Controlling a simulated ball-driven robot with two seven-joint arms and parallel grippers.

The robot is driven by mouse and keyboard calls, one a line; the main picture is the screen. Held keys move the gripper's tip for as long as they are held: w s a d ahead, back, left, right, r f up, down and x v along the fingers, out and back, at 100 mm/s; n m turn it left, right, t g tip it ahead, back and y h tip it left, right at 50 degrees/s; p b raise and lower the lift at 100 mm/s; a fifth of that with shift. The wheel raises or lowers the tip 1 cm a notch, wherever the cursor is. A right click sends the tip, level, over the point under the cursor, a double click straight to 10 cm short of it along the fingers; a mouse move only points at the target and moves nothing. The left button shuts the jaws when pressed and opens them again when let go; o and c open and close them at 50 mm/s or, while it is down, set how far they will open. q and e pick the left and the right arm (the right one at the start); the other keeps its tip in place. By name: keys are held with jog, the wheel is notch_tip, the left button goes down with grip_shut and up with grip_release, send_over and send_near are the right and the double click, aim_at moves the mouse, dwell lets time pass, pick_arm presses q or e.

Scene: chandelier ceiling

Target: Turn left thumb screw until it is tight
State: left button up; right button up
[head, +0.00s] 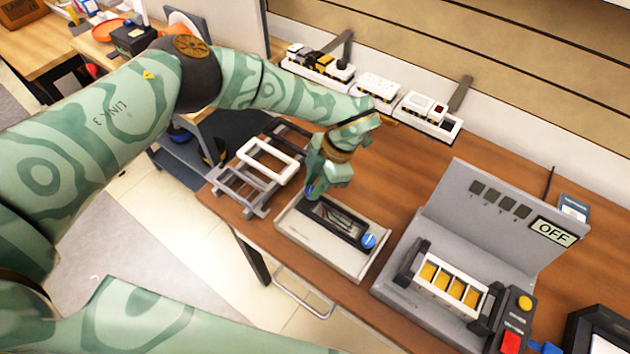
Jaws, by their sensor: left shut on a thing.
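A light grey fixture (300,232) with a dark recessed window (336,217) sits on the brown table, near its front edge. A blue thumb screw (369,241) stands at the fixture's right end, free of any gripper. My left gripper (311,191) points down at the fixture's left end. It is shut on the left thumb screw (308,192), of which only a little blue shows; the fingers hide the rest. How tight the screw sits cannot be told. My right gripper is not in view.
A grey rack with a white frame (268,160) stands just left of the fixture. A grey tester with an "OFF" display (553,232) stands to the right. Several white component trays (377,88) line the back. Bare table (420,170) lies between the fixture and the trays.

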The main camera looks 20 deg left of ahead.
pick_arm(q)
jog(key=o, duration=1)
jog(key=v, duration=1.6)
jog(key=shift+r+p, duration=0.2)
jog(key=shift+p, duration=0.15)
